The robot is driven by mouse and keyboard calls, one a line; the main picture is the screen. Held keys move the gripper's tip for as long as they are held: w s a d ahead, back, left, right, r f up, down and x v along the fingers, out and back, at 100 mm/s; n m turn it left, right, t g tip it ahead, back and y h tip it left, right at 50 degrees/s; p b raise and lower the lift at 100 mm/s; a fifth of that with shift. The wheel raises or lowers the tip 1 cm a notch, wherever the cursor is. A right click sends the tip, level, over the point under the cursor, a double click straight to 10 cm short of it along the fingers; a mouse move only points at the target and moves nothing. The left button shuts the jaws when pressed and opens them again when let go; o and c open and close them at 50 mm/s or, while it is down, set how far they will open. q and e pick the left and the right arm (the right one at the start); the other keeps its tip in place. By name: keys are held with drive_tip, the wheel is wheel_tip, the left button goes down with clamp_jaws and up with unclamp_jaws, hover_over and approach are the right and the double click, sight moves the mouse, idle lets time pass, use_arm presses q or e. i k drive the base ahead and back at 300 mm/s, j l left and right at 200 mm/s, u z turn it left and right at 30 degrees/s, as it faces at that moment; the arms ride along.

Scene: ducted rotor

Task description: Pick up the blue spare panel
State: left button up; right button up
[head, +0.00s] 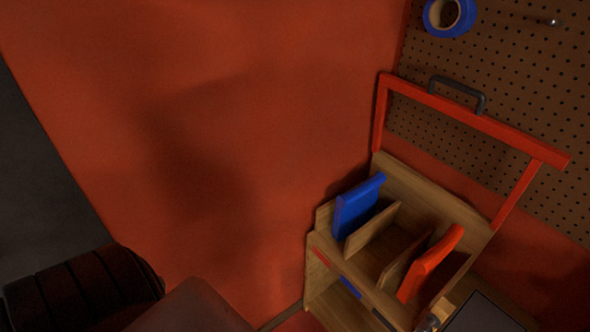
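The blue spare panel (355,208) stands upright and slightly tilted in the left slot of a wooden rack (373,229). Its upper part shows above the dividers; its lower part is hidden inside the slot. Neither of my grippers is in the head view, so I cannot see whether either is open or shut.
A red panel (428,264) stands in the rack's right slot. A red frame (460,113) with a dark handle (459,90) rises behind the rack. A pegboard (520,75) holds a roll of blue tape (449,14). Orange surface (200,120) to the left looks clear.

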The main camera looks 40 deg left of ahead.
sight(354, 208)
drive_tip(key=u, duration=0.8)
drive_tip(key=i, duration=0.1)
drive_tip(key=j+u, duration=0.05)
